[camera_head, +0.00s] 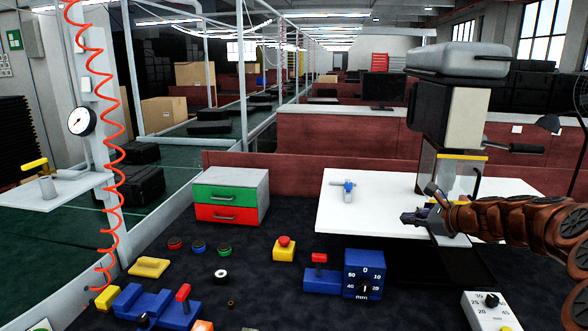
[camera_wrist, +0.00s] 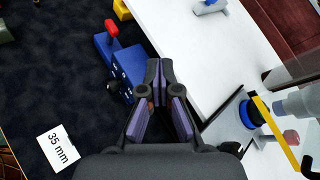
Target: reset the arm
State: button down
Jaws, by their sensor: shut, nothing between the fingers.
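My gripper (camera_head: 412,218) is at the end of my brown arm, which reaches in from the right in the head view. It is over the right part of the white table (camera_head: 335,217), in front of the grey and black machine (camera_head: 465,120). In the wrist view my gripper (camera_wrist: 159,64) points away from the camera, its fingertips together with nothing between them. Below and to the left of the fingers there is a blue box with a dial (camera_wrist: 122,65).
A blue-handled valve (camera_head: 348,190) stands on the white table. A green and red drawer box (camera_head: 231,197), a yellow box with a red button (camera_head: 284,249) and a white dial box (camera_head: 490,310) stand on the dark surface. A red coiled hose (camera_head: 108,150) hangs at left.

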jog(key=s+a+f+n+g, duration=0.2)
jog(key=s+a+n+g, duration=0.85)
jog(key=s+a, duration=1.1)
jog(key=s+d+f+n+h, duration=0.2)
jog(key=s+n, duration=0.2)
jog(key=s, duration=0.5)
jog(key=s+d+f+n+g+h, duration=0.1)
jog(key=s+d+f+n+h, duration=0.1)
jog(key=s, duration=0.8)
jog(key=s+d+f+n+g+h, duration=0.1)
jog(key=s+d+f+n+h, duration=0.2)
jog(key=s+n, duration=0.4)
jog(key=s+d+f, duration=0.1)
jog(key=s, duration=0.2)
jog(key=shift+s+d+f, duration=0.2)
jog(key=shift+s+d, duration=0.05)
